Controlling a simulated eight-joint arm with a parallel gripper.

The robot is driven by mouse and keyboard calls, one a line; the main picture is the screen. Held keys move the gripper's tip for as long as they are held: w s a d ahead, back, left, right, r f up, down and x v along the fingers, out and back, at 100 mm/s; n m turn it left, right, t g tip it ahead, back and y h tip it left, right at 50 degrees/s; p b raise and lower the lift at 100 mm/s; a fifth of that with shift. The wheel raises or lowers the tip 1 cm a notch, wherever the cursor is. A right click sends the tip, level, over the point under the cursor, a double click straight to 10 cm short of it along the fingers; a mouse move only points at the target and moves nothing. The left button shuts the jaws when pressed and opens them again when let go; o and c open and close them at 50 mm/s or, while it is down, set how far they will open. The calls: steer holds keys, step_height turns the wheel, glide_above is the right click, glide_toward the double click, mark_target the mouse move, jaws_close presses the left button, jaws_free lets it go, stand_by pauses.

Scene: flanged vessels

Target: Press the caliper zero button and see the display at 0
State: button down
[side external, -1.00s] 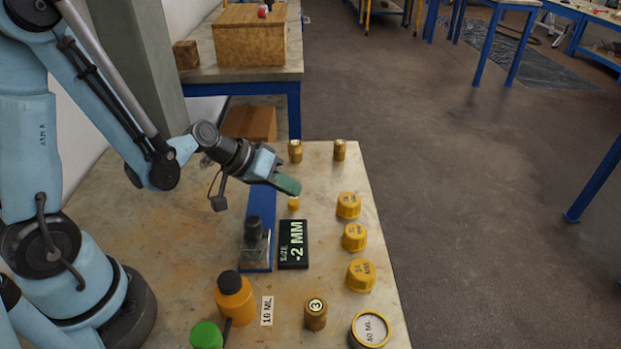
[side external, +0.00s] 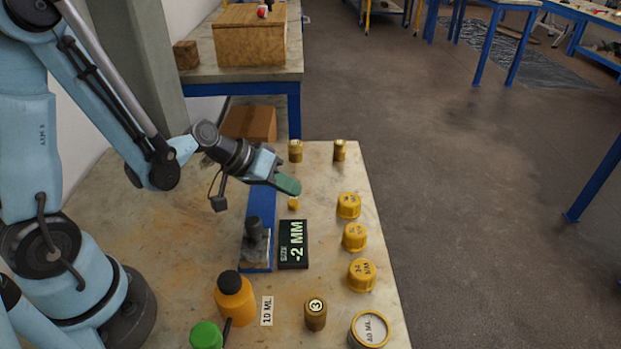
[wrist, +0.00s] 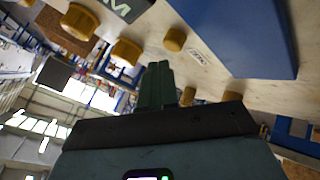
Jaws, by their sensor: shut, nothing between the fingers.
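The caliper is a blue bar (side external: 260,208) with a dark jaw block (side external: 256,241) on the worktable. Its black display (side external: 293,245) beside the bar reads "SIZE -2 MM". A small yellow button (side external: 293,204) stands just beyond the display. It seems to be the yellow cylinder (wrist: 175,39) beside a small white label (wrist: 197,57) in the wrist view; the label's text is too small to read. My gripper (side external: 289,186) is shut and empty, its green fingers above and slightly beyond the button, apparently not touching it. The shut fingers (wrist: 158,84) also show in the wrist view.
Several yellow caps, one here (side external: 354,237), line the table's right edge. Two brass cylinders (side external: 295,151) (side external: 339,150) stand at the back. An orange bottle (side external: 235,298), a green-capped one (side external: 206,335), a cylinder marked 3 (side external: 316,315) and a round vessel (side external: 369,330) are in front.

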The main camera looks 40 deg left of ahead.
mark_target(288, 202)
steer(key=shift+r, duration=0.1)
stand_by(0.4)
steer(key=shift+r, duration=2.4)
steer(key=s+a+r+m+y, duration=0.2)
steer(key=s+r+y, duration=0.3)
steer(key=s, duration=0.4)
steer(key=shift+a+r+g, duration=0.25)
steer(key=shift+r+g, duration=0.05)
steer(key=shift+r, duration=0.15)
stand_by(0.7)
